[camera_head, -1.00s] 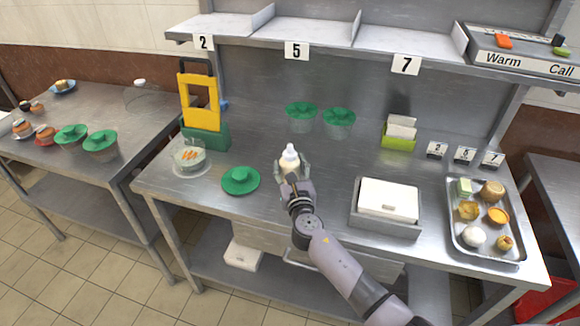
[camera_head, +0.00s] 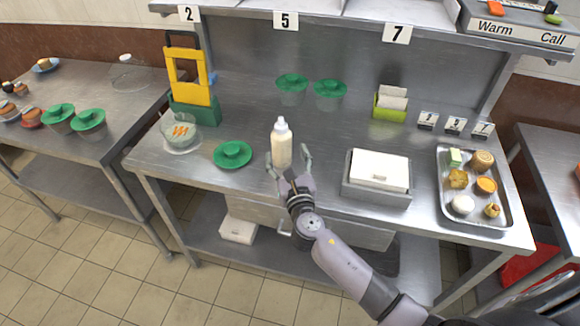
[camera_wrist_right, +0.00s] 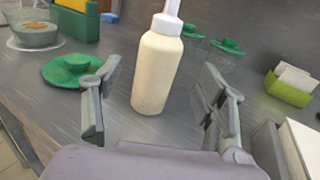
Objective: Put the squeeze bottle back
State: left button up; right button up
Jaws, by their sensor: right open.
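The squeeze bottle (camera_head: 281,144), cream-coloured with a white nozzle, stands upright on the steel table. My right gripper (camera_head: 290,166) is open just in front of it. In the right wrist view the bottle (camera_wrist_right: 157,65) stands between and beyond the two spread fingers of the gripper (camera_wrist_right: 161,108), with a gap on each side. My left gripper is not in view.
A green lid (camera_head: 232,154) lies left of the bottle, beside a bowl (camera_head: 181,133) on a saucer. A grey bin with white contents (camera_head: 379,170) stands to the right, then a metal tray (camera_head: 473,209) of food. Two green-lidded cups (camera_head: 292,88) stand behind.

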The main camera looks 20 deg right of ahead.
jog(key=s, duration=0.4)
jog(key=shift+s+a, duration=0.15)
jog(key=shift+a, duration=0.15)
